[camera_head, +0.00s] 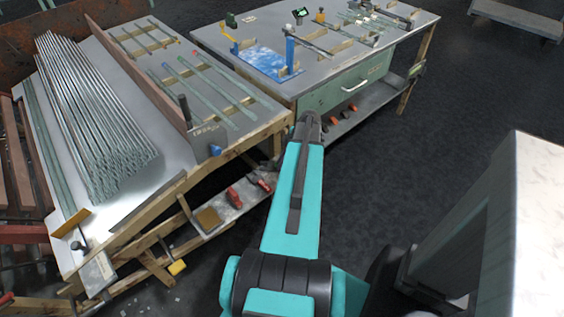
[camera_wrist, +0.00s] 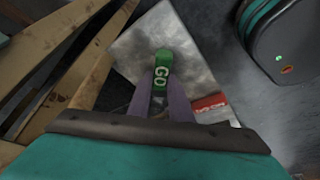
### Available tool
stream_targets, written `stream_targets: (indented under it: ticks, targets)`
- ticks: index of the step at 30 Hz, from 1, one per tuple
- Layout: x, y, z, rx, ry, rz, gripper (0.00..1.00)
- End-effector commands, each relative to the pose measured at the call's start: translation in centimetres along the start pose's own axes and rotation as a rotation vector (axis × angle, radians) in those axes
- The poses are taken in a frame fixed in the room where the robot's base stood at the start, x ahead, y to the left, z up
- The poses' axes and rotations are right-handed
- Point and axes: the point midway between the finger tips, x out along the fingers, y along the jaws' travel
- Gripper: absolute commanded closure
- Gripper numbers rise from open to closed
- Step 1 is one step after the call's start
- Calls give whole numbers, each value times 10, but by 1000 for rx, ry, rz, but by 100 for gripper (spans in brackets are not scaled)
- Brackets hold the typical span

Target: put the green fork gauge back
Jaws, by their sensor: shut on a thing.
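The green fork gauge (camera_wrist: 161,72), with white letters "GO" on it, is in the wrist view. My gripper (camera_wrist: 163,91) is shut on it, with a finger on either side of its lower part. Below the gauge is a grey metal plate (camera_wrist: 190,50); I cannot tell whether the gauge touches it. In the camera_head view my arm hides my gripper, and I cannot make out the green gauge there.
A red piece with white lettering (camera_wrist: 210,103) lies right of the gauge. Wooden beams (camera_wrist: 50,55) stand at the left. A low shelf (camera_head: 225,207) with red items is under the tube bench (camera_head: 150,170). The drawer workbench (camera_head: 330,60) stands behind, with open floor at right.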

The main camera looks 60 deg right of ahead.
Motion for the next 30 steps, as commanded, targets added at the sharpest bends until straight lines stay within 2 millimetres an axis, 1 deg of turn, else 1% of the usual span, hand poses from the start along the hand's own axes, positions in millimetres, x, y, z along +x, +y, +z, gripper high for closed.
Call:
stream_targets:
  ticks: [5,6,9,22,26,30]
  targets:
    - [1,0,0,0,0,0,100]
    - [1,0,0,0,0,0,78]
    - [1,0,0,-1,0,0,63]
    - [-2,0,-1,-1,0,0,63]
    - [-8,0,-1,-1,0,0,63]
    - [-20,0,-1,-1,0,1,63]
